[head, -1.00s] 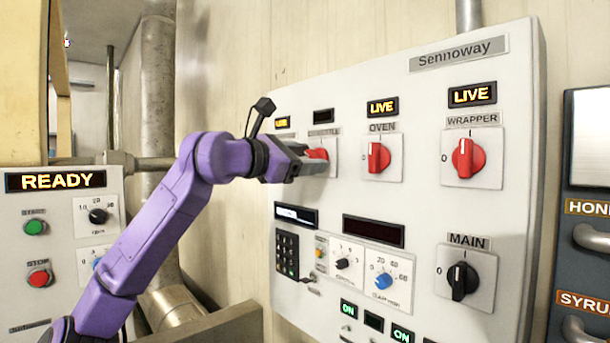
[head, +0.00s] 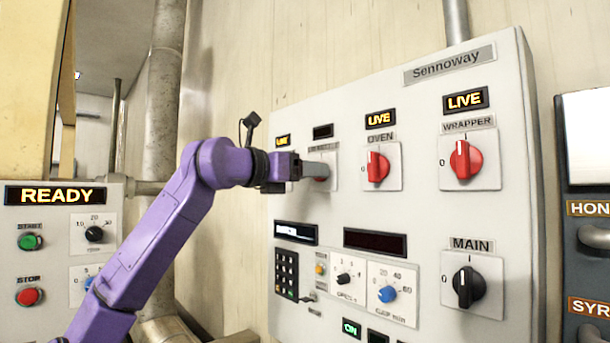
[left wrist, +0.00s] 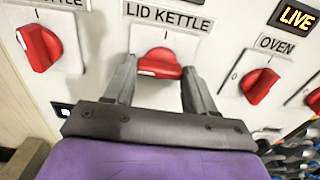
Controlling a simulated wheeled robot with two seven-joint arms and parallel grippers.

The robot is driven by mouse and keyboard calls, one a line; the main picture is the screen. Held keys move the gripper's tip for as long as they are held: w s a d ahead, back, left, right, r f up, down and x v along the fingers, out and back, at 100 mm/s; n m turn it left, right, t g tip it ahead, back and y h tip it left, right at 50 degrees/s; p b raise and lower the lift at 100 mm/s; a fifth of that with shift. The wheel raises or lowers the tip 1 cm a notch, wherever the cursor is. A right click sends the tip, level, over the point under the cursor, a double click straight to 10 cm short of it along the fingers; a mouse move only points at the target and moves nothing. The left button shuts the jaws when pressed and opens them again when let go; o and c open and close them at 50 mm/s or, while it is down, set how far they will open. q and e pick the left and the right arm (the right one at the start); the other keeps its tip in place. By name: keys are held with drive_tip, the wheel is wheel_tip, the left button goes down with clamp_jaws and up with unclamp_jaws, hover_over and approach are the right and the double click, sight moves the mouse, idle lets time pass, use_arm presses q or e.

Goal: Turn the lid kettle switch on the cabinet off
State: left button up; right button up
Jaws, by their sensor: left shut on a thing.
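The lid kettle switch (left wrist: 160,62) is a red knob under the label LID KETTLE on the cabinet (head: 422,215). In the left wrist view its grip bar lies roughly level, with its white mark towards the left. My left gripper (head: 318,171) is at this knob and shut on it, one grey finger on each side in the left wrist view (left wrist: 160,78). In the head view the fingers hide most of the knob. The small display (head: 323,131) above it is dark. My right gripper is not in view.
The red oven knob (head: 377,167) is close on the right, with the wrapper knob (head: 461,160) beyond it; both have LIVE displays. Another red knob (left wrist: 39,47) is close on the left. The black MAIN knob (head: 467,287) and a keypad (head: 287,274) are lower.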

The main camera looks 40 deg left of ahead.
use_arm(q)
drive_tip(key=shift+r, duration=0.1)
drive_tip(key=o, duration=1)
drive_tip(key=shift+w, duration=0.1)
drive_tip(key=shift+o, duration=0.2)
drive_tip(key=s+a+b, duration=0.1)
drive_tip(key=s+b, duration=0.2)
drive_tip(key=s, duration=0.7)
drive_tip(key=shift+s, duration=0.25)
